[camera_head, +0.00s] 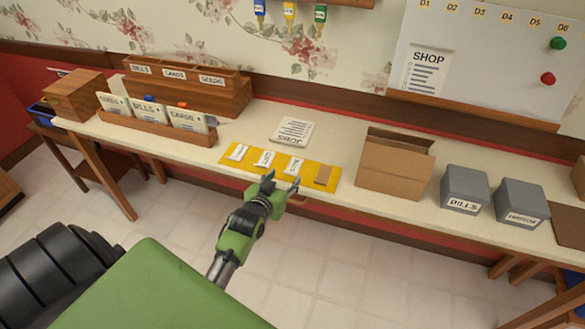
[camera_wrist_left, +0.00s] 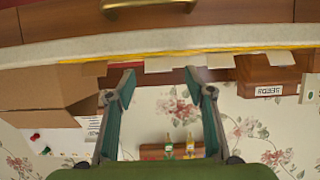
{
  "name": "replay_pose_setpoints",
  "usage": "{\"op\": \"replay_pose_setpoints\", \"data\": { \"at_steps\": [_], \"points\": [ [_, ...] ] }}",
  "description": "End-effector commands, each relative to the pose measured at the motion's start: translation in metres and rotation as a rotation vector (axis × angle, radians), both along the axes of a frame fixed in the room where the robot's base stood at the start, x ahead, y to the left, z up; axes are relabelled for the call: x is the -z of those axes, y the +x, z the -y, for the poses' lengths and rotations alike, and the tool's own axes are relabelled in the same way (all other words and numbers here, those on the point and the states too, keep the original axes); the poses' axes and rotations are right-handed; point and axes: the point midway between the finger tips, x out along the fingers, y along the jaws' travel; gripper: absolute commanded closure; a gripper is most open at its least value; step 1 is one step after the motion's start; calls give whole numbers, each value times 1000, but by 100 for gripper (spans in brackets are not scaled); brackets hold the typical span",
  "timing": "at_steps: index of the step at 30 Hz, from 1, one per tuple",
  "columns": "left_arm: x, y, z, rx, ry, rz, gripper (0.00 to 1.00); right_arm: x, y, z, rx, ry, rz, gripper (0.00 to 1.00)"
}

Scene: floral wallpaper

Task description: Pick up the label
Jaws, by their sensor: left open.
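A yellow mat (camera_head: 252,167) lies at the front edge of the long table. On it are three white labels: a left one (camera_head: 238,152), a middle one (camera_head: 265,158) and a right one (camera_head: 294,166), with a brown piece (camera_head: 323,175) at its right end. My left gripper (camera_head: 282,180) is open and empty, in front of the mat near the right white label. In the left wrist view, that label (camera_wrist_left: 158,64) shows between the open fingertips (camera_wrist_left: 159,74), apart from them. The print is too small to read. My right gripper is not in view.
A white card (camera_head: 293,130) lies behind the mat. An open cardboard box (camera_head: 393,168) stands right of it, then two grey boxes (camera_head: 464,190) (camera_head: 520,203). A wooden rack of cards (camera_head: 160,128) stands left. The table's front edge (camera_head: 210,163) is close to my gripper.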

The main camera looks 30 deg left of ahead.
Motion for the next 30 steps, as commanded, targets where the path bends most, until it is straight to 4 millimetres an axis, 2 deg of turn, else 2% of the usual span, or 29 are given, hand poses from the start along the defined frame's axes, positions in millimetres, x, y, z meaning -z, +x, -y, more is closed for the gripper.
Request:
{"op": "replay_pose_setpoints", "data": {
  "at_steps": [6,16,17,20,21,30],
  "points": [
    [8,26,-4,0,0,0,51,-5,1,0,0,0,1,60],
    [11,31,-5,0,0,0,51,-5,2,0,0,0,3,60],
    [11,31,-5,0,0,0,54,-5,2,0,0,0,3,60],
    [11,31,-5,0,0,0,77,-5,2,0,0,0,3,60],
    [11,31,-5,0,0,0,80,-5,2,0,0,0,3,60],
    [11,31,-5,0,0,-1,80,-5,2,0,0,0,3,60]
  ]
}}
